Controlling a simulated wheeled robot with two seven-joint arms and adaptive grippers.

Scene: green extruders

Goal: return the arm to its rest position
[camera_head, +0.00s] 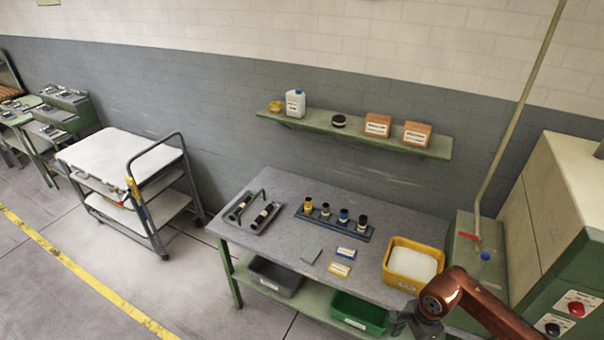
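My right arm (490,312) comes in from the bottom right corner, reddish brown, and bends at a rounded joint (440,296) in front of the table's right end. Below that joint a dark grey part, which looks like the wrist or the top of my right gripper (418,326), runs down to the bottom edge. Its fingers are not clearly shown, so I cannot tell whether it is open or holds anything. My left arm and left gripper are out of view.
The arm overlaps the front right of the workbench (285,190), near a yellow bin (390,275) and a green bin (350,312) on the lower shelf. A green and beige machine (560,225) stands at the right. A trolley (110,150) stands left; open floor lies between.

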